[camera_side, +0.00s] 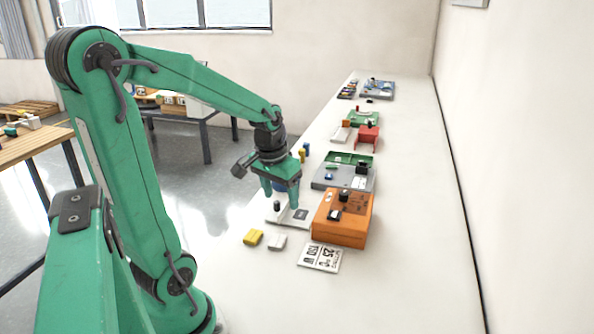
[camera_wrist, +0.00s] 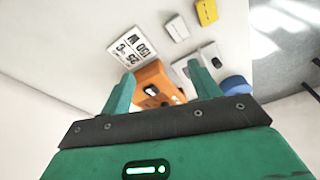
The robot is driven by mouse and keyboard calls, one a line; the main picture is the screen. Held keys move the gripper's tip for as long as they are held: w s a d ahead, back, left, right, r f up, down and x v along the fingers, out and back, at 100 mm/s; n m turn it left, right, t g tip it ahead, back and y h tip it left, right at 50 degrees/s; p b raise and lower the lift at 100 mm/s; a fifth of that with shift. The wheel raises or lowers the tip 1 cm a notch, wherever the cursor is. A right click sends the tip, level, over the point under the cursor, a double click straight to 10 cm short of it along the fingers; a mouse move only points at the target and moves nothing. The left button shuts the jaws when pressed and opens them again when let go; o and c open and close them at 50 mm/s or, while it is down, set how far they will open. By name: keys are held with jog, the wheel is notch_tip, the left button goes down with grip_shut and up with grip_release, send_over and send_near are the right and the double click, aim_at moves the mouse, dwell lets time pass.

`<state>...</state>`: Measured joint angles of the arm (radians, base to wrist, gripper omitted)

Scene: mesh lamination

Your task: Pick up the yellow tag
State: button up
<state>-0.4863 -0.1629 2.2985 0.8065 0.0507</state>
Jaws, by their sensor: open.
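The yellow tag (camera_side: 253,238) is a small yellow block lying flat on the white bench near its left edge, in the side view. In the wrist view the yellow tag (camera_wrist: 207,12) is at the top right, beyond the fingers. My gripper (camera_side: 281,198) points down over the bench, behind the tag and to its right, apart from it. In the wrist view the fingers of my gripper (camera_wrist: 160,72) are spread, with nothing held between them.
A white block (camera_side: 277,241) lies just right of the tag. A printed white card (camera_side: 320,256) and an orange box (camera_side: 345,225) are further right. A pale plate (camera_side: 284,220) lies below my gripper. Other devices line the bench behind. The front bench is clear.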

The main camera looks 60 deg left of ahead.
aim_at(255, 232)
jog(key=s+a+f+n, duration=0.1)
jog(key=a+f, duration=0.2)
jog(key=s+a+f+n+g, duration=0.1)
jog(key=a+f, duration=0.2)
jog(key=a, duration=0.1)
jog(key=s+a+f+n+g+h, duration=0.1)
jog(key=a+f, duration=0.2)
jog(key=a, duration=0.1)
jog(key=shift+s+a+f, duration=0.2)
jog(key=shift+a, duration=0.05)
jog(key=shift+f, duration=0.1)
jog(key=shift+f, duration=1.2)
jog(key=shift+f, duration=0.1)
jog(key=shift+w+f, duration=0.1)
jog(key=shift+f, duration=2.4)
jog(key=c, duration=1.1)
jog(key=shift+o, duration=0.2)
jog(key=shift+r, duration=0.15)
